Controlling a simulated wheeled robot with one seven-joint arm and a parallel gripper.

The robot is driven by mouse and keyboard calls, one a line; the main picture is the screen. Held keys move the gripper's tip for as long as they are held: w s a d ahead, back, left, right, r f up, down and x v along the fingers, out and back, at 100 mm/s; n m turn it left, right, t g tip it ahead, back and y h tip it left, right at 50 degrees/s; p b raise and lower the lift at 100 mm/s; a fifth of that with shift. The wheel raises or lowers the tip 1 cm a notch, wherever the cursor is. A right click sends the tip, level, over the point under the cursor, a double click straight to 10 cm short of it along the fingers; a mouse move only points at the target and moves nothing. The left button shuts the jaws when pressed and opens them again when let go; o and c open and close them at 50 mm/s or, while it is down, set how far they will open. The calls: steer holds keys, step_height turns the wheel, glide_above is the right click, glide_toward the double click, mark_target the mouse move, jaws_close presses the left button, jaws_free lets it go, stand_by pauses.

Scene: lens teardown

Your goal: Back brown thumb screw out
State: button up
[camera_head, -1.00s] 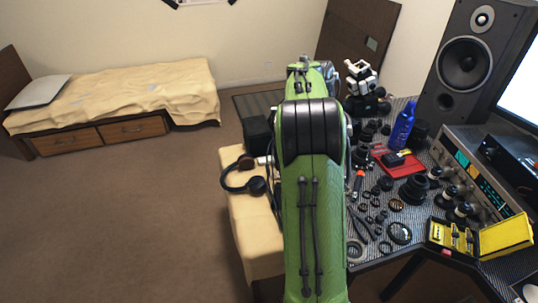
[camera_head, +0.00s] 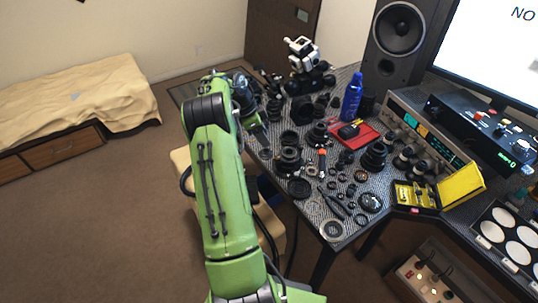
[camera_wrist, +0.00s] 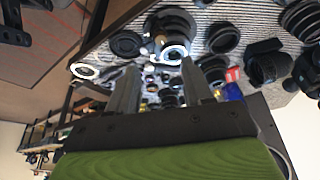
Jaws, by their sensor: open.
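I cannot pick out the brown thumb screw for certain in either view. Lens parts lie on the grey table (camera_head: 345,205), among them a lens body with a bright ring (camera_wrist: 172,50) in the wrist view, just beyond my fingers. My gripper (camera_wrist: 160,78) is open and empty there, its two dark fingers apart. Small brass and dark parts show between and beyond the fingertips, too small to name. In the head view my green arm reaches to the table's left edge, and its end mostly hides the fingers.
A blue bottle (camera_head: 352,97) stands behind a red tray (camera_head: 352,134). A yellow case (camera_head: 460,187) lies open at the right, near an instrument rack (camera_head: 425,130). A speaker (camera_head: 400,38) and a white microscope-like device (camera_head: 301,55) stand at the back.

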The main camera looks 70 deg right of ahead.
mark_target(276, 157)
steer(key=b+x, duration=0.1)
steer(key=x, duration=1)
steer(key=shift+f, duration=0.1)
jaws_close()
